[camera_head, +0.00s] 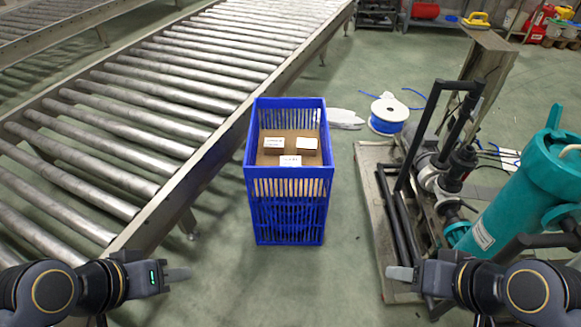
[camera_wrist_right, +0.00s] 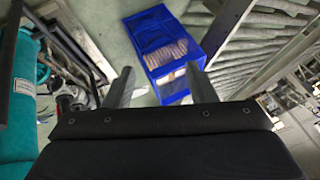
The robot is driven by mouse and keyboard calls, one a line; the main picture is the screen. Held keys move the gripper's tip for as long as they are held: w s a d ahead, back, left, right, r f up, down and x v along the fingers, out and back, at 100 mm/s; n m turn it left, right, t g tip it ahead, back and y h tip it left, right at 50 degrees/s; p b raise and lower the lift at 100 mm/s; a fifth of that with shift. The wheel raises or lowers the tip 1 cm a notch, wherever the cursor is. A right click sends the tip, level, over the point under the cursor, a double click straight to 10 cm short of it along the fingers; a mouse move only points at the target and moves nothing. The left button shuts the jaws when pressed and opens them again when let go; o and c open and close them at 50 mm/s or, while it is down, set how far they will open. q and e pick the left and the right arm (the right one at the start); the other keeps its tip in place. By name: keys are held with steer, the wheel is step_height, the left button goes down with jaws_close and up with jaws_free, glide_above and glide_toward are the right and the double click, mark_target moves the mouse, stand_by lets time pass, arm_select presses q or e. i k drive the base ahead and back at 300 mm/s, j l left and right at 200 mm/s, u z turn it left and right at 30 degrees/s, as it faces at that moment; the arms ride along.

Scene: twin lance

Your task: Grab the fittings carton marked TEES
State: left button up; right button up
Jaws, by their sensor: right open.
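Brown cartons with white labels sit low inside a blue slatted crate (camera_head: 290,205). One is at the back left (camera_head: 274,146), one at the back right (camera_head: 307,146), and a white label (camera_head: 290,160) shows nearer the front wall. The print is too small to read, so I cannot tell which is marked TEES. My left gripper (camera_head: 178,274) is left of and nearer than the crate; its jaw gap does not show. My right gripper (camera_head: 398,273) is right of and nearer than the crate. In the right wrist view its fingers (camera_wrist_right: 159,70) are apart and empty, with the crate (camera_wrist_right: 165,45) beyond.
A roller conveyor (camera_head: 130,130) runs along the left, its rail close to the crate. A teal pump (camera_head: 510,205) with black pipes stands on a pallet (camera_head: 372,165) at the right. A blue-and-white spool (camera_head: 388,115) lies behind. The floor before the crate is clear.

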mark_target(284, 161)
steer(key=u, duration=0.4)
steer(key=i+l+u, duration=0.2)
steer(key=i+u, duration=0.25)
steer(key=i+l+u, duration=0.5)
steer(key=i+l, duration=0.5)
steer(key=l, duration=0.2)
